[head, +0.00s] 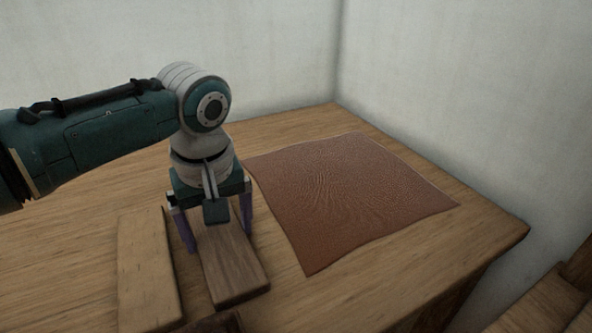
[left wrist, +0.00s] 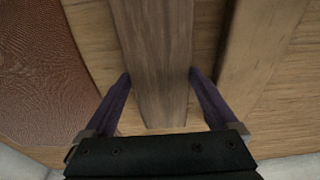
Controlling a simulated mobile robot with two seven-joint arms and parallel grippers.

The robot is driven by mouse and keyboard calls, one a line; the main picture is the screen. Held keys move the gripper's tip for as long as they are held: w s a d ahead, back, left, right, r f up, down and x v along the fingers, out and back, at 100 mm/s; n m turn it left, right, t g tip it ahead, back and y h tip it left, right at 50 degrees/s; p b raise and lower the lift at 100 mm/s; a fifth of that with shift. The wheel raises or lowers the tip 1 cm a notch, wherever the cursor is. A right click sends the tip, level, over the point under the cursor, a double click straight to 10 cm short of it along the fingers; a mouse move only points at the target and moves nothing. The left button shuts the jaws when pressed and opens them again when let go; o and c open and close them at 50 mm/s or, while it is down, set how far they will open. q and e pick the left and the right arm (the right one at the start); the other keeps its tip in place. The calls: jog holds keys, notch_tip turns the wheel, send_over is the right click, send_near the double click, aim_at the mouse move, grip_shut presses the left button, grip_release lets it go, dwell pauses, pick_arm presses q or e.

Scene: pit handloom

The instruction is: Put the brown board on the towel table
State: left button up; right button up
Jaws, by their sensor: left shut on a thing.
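The brown board (head: 237,268) is a long, flat, darker wooden piece at the lower middle of the head view, left of the towel. My left gripper (head: 217,236) points down with its purple fingers on both long sides of the board. It is shut on the board. In the left wrist view, the board (left wrist: 155,40) runs between the two fingertips (left wrist: 160,76). It lies low, at or very near the table top; I cannot tell whether it touches. The towel, a reddish-brown cloth (head: 345,195), lies flat on the wooden table (head: 290,123). My right gripper is not in view.
A lighter wooden board (head: 147,270) lies just left of the brown board, with a narrow gap. A dark reddish piece (head: 217,323) shows at the bottom edge. Walls (head: 440,90) stand behind and right of the table. Table is bare behind my arm and in front of the towel.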

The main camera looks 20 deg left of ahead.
pick_arm(q)
jog(key=shift+w, duration=0.1)
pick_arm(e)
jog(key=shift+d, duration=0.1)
pick_arm(q)
jog(key=shift+f, duration=0.15)
jog(key=o, duration=1.2)
